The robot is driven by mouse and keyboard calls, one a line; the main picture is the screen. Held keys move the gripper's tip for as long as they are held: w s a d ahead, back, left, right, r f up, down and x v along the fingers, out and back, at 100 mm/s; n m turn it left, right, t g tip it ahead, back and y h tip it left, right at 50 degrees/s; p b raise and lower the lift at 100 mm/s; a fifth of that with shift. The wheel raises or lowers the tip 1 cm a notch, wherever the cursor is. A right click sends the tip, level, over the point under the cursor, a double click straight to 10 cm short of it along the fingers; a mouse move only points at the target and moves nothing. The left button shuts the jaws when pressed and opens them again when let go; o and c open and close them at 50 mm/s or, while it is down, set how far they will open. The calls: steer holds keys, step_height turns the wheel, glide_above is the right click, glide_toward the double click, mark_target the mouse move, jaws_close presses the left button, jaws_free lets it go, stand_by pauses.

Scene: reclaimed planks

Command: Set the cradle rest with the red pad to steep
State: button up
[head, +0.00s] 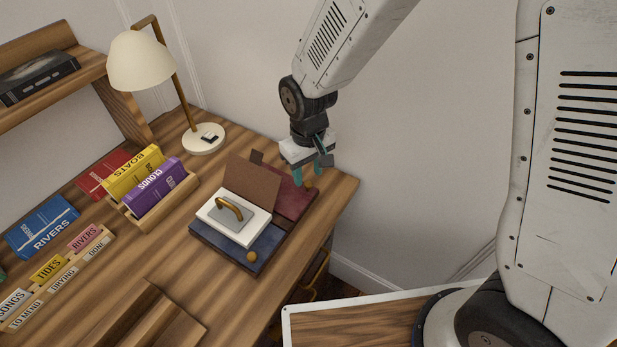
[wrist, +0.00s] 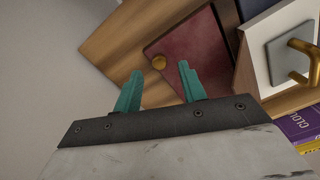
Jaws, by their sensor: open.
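The cradle rest with the red pad (head: 292,200) lies low, at a shallow angle or flat, near the desk's right edge. It also shows in the wrist view (wrist: 195,62). A round brass knob (head: 309,183) sits at its outer edge; the wrist view shows the knob (wrist: 159,62) just beyond and between my fingertips. My gripper (head: 311,172) is open and empty, its teal fingers above the knob. In the wrist view, the gripper (wrist: 160,72) appears not to touch the knob. The rest with the blue pad (head: 262,249) adjoins it, with its own brass knob (head: 251,257).
A white block with a brass handle (head: 234,217) lies on the blue pad, before a raised brown panel (head: 252,182). Left are purple and yellow books (head: 153,187) in a wooden holder and a lamp (head: 204,140). A white wall stands behind; the desk edge is close on the right.

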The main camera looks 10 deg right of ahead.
mark_target(308, 184)
steer(key=shift+f, duration=1.55)
jaws_close()
